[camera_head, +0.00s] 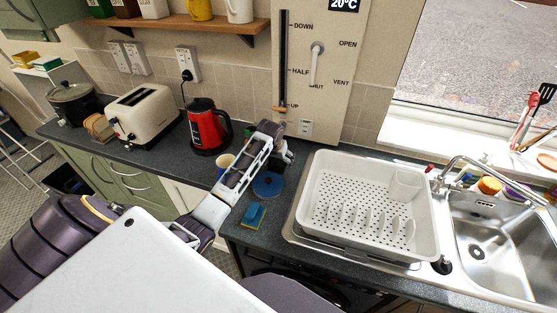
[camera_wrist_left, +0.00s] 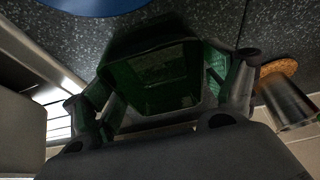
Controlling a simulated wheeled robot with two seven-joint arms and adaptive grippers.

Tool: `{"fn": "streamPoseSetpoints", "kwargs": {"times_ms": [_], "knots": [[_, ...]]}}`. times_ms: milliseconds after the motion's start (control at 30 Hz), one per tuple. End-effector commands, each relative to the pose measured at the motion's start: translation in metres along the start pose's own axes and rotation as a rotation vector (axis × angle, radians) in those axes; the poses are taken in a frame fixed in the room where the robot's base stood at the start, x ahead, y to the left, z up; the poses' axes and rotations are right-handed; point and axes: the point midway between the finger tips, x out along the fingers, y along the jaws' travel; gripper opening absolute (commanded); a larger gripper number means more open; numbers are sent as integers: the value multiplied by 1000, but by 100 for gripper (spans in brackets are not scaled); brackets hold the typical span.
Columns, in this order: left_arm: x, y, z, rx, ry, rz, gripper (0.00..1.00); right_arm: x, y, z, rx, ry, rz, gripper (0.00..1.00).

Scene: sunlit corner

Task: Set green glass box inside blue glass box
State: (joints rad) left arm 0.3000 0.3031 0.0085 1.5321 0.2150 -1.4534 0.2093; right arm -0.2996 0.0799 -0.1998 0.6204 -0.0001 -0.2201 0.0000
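My left gripper (camera_head: 284,150) is over the counter between the red kettle and the dish rack. In the left wrist view its fingers (camera_wrist_left: 160,85) stand on both sides of the green glass box (camera_wrist_left: 155,75) and appear to press on it. The box is dark, see-through green, its opening facing the camera. Only a little of the green box (camera_head: 287,157) shows in the head view, behind the gripper. A round blue thing (camera_head: 267,186), likely the blue glass box, sits on the counter just nearer than the gripper. Its edge (camera_wrist_left: 95,5) shows atop the wrist view. My right gripper is out of view.
A blue and yellow sponge (camera_head: 254,216) lies near the counter's front edge. A mug (camera_head: 223,165) and red kettle (camera_head: 204,128) stand left of the gripper. The white dish rack (camera_head: 325,180) is close on the right. A cork-topped jar (camera_wrist_left: 290,100) is beside the fingers.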

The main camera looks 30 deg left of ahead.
Motion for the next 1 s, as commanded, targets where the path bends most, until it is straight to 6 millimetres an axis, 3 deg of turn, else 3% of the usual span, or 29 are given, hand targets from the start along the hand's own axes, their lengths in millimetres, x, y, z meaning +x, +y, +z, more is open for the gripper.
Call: {"fn": "streamPoseSetpoints", "kwargs": {"times_ms": [567,1000], "knots": [[-6,0,-1,0,1,0,91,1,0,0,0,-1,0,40],[-46,0,-1,-1,3,0,91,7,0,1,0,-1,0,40]]}}
